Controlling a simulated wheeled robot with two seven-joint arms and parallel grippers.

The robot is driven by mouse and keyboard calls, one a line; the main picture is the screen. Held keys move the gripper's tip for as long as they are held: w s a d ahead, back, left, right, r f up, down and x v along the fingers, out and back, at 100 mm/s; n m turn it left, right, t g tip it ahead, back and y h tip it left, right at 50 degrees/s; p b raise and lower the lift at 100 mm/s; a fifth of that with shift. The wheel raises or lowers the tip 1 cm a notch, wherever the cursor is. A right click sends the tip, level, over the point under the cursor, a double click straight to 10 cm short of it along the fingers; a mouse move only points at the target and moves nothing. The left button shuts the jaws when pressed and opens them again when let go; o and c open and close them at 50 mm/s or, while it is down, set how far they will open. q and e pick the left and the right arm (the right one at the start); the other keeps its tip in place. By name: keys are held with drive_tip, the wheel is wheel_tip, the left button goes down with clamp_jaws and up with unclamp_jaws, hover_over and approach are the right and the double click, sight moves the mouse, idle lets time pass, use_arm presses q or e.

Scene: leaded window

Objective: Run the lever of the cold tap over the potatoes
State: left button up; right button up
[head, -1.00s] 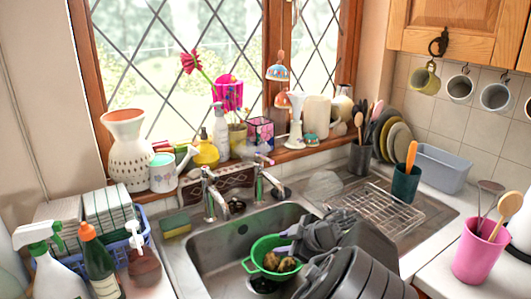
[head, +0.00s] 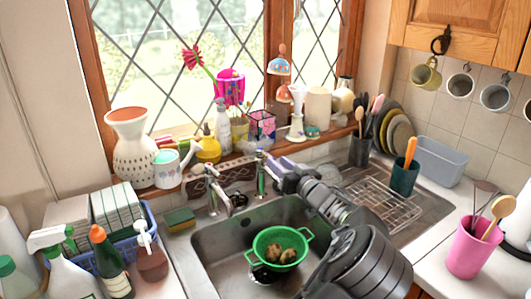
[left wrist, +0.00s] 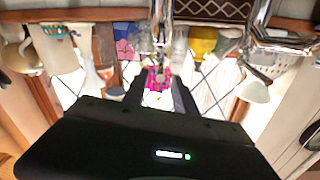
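Brown potatoes (head: 280,253) lie in a green colander (head: 262,240) in the steel sink (head: 225,240). Two chrome taps stand behind the sink, a left one (head: 211,190) and a right one (head: 261,178). The right tap also shows in the left wrist view (left wrist: 161,20), and the left tap at its upper right (left wrist: 257,25). No water shows below either tap. My left gripper (head: 278,164) is at the top of the right tap, whose lever is largely hidden by it. Its dark fingers (left wrist: 160,92) stand apart in the left wrist view. My right gripper is out of view.
Ornaments, jugs and a flower in a pink pot (head: 230,85) crowd the sill just behind the taps. A sponge (head: 180,218) lies left of the sink. A wire rack (head: 385,205) and a pink utensil pot (head: 470,250) are right.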

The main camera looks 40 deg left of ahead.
sight(265, 152)
use_arm(q)
drive_tip(key=p+x, duration=0.3)
drive_tip(key=x, duration=0.3)
drive_tip(key=shift+a+r, duration=0.15)
drive_tip(key=shift+a, duration=0.2)
drive_tip(key=shift+w+a, duration=0.2)
drive_tip(key=shift+a, duration=0.4)
drive_tip(key=c, duration=0.7)
clamp_jaws()
drive_tip(key=shift+s+r, duration=0.15)
drive_tip(key=shift+s, duration=0.05)
